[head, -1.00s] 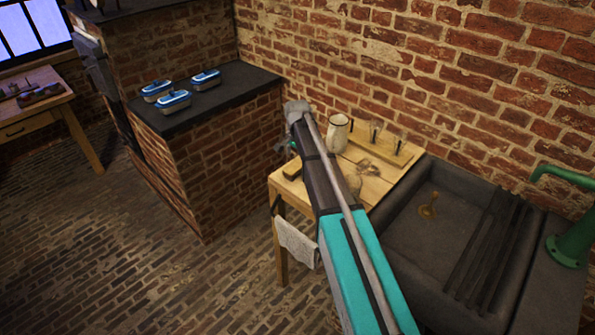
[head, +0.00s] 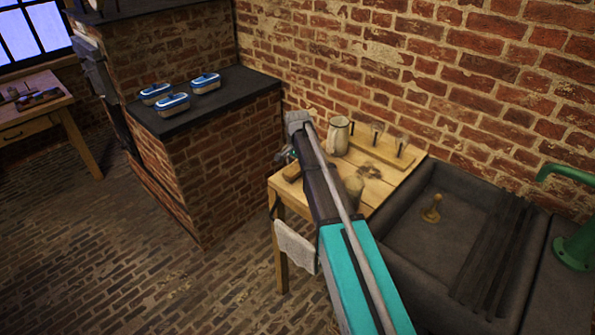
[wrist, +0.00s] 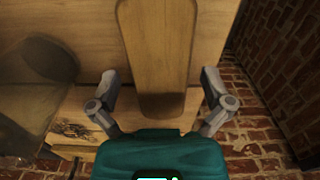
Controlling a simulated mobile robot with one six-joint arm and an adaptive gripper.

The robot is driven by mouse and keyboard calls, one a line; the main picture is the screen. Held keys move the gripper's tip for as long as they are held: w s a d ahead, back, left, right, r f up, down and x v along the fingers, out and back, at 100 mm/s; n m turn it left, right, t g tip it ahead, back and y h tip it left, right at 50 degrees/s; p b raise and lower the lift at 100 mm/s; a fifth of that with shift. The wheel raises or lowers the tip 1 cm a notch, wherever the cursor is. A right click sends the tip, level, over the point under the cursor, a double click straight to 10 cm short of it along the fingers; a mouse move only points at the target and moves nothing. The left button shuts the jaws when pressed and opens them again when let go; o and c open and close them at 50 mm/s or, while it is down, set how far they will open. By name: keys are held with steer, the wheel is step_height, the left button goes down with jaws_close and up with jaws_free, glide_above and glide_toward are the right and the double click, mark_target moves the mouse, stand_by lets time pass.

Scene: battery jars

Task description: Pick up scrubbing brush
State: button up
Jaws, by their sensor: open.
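The scrubbing brush appears to be the long wooden piece with a rounded end (wrist: 157,50) in the wrist view. It lies on the pale wooden table (wrist: 85,50). In the head view, a small brown wooden block (head: 291,172) at the table's left edge seems to be the same thing. My gripper (wrist: 160,82) is open and empty, its two fingers apart on either side of the near end of the brush in the picture. I cannot tell how far above it they are. In the head view my gripper (head: 287,154) is mostly hidden behind my wrist.
A cream jug (head: 338,136) and a wooden rack (head: 375,150) stand at the table's back. A jar (head: 354,187) stands beside my arm. A cloth (head: 295,245) hangs at the front. The dark sink (head: 400,235) is right; the brick counter (head: 240,95) with blue-rimmed dishes is left.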

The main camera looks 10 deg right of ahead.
steer(key=shift+c, duration=0.3)
steer(key=c, duration=1.1)
steer(key=shift+r, duration=0.1)
step_height(320, 180, up, 3)
steer(key=p, duration=0.3)
steer(key=s+r+p, duration=0.3)
steer(key=s, duration=0.1)
steer(key=s+r+p, duration=0.3)
steer(key=s, duration=0.2)
steer(key=s+r+p, duration=0.3)
steer(key=s+p, duration=0.1)
steer(key=s, duration=0.1)
steer(key=shift+d+r, duration=0.1)
steer(key=shift+r, duration=0.3)
steer(key=o, duration=0.6)
steer(key=c, duration=0.4)
